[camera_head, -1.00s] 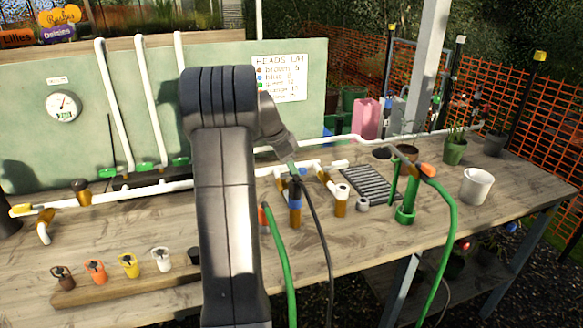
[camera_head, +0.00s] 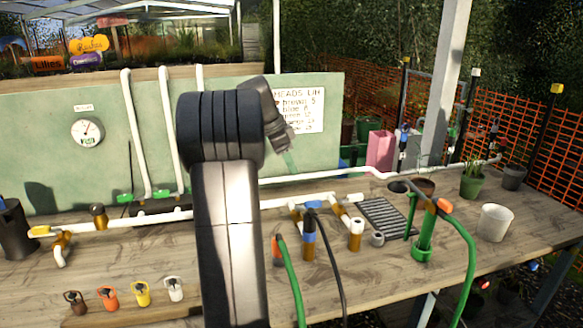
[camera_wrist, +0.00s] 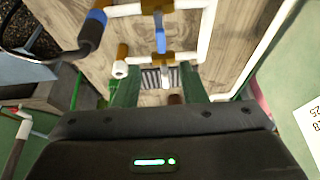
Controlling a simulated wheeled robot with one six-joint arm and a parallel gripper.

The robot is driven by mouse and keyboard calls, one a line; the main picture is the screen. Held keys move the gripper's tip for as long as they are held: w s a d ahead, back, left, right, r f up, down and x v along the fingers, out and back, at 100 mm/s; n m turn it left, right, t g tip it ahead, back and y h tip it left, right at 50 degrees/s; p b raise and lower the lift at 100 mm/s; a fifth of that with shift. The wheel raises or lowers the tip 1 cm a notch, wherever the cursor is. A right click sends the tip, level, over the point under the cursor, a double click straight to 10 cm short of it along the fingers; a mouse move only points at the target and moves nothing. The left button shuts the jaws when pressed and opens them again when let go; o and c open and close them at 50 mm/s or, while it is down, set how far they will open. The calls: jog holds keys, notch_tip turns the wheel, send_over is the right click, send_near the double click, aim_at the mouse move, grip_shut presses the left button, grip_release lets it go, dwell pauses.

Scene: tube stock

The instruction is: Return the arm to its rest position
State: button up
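My arm rises through the middle of the head view, its black elbow (camera_head: 220,130) bent, with the forearm reaching past it to the right. My gripper (camera_head: 289,162) hangs above the back of the workbench, pointing down and to the right, partly small in that view. In the wrist view its two green fingers stand apart, and the gap between my gripper's (camera_wrist: 160,82) fingers is empty. White pipes and a dark grate show beyond them. The gripper appears to touch nothing.
The wooden bench (camera_head: 130,265) carries white pipework (camera_head: 140,220), a blue-banded fitting (camera_head: 309,238), a green fitting with hose (camera_head: 424,238), a grate (camera_head: 385,217) and a white pot (camera_head: 495,222). A green backboard (camera_head: 110,160) with a sign (camera_head: 297,110) stands behind.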

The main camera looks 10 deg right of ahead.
aim_at(308, 202)
jog(key=shift+d+f, duration=0.1)
jog(key=shift+f, duration=0.05)
jog(key=x, duration=1.3)
jog(key=shift+d+f, duration=0.15)
jog(key=shift+f, duration=0.05)
